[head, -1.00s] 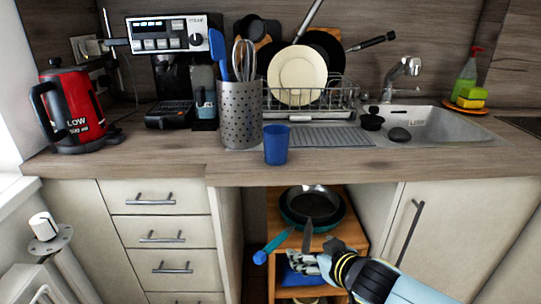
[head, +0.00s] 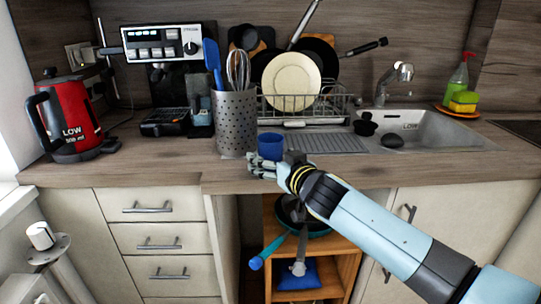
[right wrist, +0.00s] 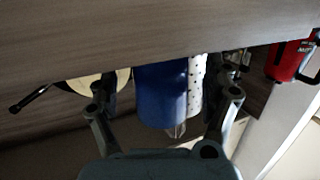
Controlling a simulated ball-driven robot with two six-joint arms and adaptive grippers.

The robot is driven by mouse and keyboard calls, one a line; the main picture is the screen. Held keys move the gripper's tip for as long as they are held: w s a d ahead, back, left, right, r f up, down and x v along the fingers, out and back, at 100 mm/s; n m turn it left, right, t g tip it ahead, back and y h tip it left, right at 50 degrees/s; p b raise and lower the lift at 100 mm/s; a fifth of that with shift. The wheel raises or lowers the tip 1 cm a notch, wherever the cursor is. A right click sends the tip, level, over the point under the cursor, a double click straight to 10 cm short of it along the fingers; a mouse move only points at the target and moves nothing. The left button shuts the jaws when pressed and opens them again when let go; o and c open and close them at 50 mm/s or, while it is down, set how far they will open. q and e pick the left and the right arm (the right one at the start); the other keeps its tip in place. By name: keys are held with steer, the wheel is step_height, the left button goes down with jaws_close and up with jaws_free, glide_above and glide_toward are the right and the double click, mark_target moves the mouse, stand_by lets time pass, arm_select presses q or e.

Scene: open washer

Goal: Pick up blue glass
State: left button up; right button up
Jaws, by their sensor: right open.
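The blue glass (head: 271,143) stands upright near the front edge of the wooden counter, in front of the drainer. My right gripper (head: 264,163) is open at the counter's front edge and hides the lower part of the glass. In the right wrist view, which looks upside down, the blue glass (right wrist: 160,92) shows between the two spread fingers of the right gripper (right wrist: 166,97). I see gaps between the fingers and the glass. My left gripper is not in view.
A perforated metal utensil holder (head: 236,122) stands just left of the glass. A dish rack (head: 305,103) with a cream plate (head: 292,80) is behind, and the sink (head: 425,132) is to the right. A red kettle (head: 70,118) stands far left. Pans sit on an open shelf below.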

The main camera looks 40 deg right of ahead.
steer(key=shift+x, duration=0.8)
steer(key=c, duration=1.5)
